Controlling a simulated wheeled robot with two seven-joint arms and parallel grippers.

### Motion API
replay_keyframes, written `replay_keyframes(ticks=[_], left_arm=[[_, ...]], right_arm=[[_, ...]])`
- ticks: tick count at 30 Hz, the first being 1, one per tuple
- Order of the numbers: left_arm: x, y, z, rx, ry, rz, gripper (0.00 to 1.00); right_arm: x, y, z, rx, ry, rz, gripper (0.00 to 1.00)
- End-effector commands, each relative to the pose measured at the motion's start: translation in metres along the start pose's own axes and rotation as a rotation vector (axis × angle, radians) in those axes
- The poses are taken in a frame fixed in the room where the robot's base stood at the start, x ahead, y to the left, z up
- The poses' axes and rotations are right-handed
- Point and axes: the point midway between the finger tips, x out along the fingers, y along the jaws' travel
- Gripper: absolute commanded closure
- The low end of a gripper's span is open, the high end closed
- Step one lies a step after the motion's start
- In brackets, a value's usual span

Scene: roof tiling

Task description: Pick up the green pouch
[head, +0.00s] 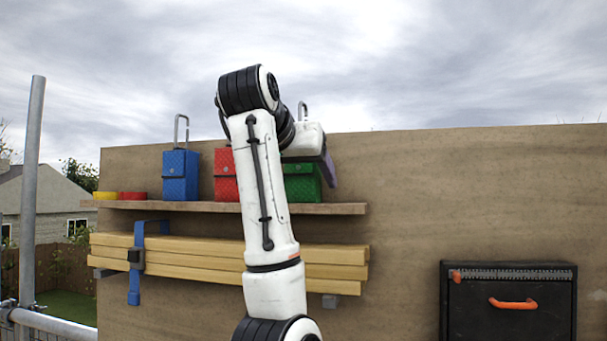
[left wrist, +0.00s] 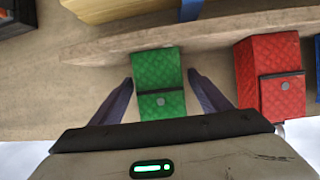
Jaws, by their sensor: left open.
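The green pouch (head: 301,188) stands on the wall shelf (head: 330,209), partly hidden behind my left arm in the head view. In the left wrist view the green pouch (left wrist: 160,62) shows its flap with a dark band and a round stud. My left gripper (head: 328,168) is at the green pouch, with one finger showing to its right in the head view. In the left wrist view the left gripper (left wrist: 161,80) is open, with one finger on each side of the pouch. I cannot tell whether the fingers touch it. My right gripper is not in view.
A red pouch (head: 225,176) stands beside the green one, and a blue pouch (head: 180,176) stands farther left. Yellow and red dishes (head: 132,196) sit at the shelf's left end. Strapped timber (head: 200,262) lies below. A black box (head: 508,310) is at lower right.

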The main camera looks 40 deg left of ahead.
Motion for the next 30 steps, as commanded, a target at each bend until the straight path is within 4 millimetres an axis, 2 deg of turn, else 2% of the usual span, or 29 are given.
replay_keyframes(ticks=[1, 2, 11, 23, 30], left_arm=[[0.000, 0.000, 0.000, 0.000, 0.000, 0.000, 0.30], [0.000, 0.000, 0.000, 0.000, 0.000, 0.000, 0.35], [0.000, 0.000, 0.000, 0.000, 0.000, 0.000, 0.85], [-0.003, 0.000, -0.007, 0.000, 0.004, 0.000, 0.86], [-0.016, -0.002, -0.036, -0.001, 0.005, -0.002, 0.86]], right_arm=[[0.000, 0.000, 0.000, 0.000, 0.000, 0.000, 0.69], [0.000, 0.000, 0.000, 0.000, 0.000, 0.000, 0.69], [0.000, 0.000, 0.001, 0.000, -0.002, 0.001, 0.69], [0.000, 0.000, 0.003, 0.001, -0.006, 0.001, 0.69], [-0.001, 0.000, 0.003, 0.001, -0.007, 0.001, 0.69]])
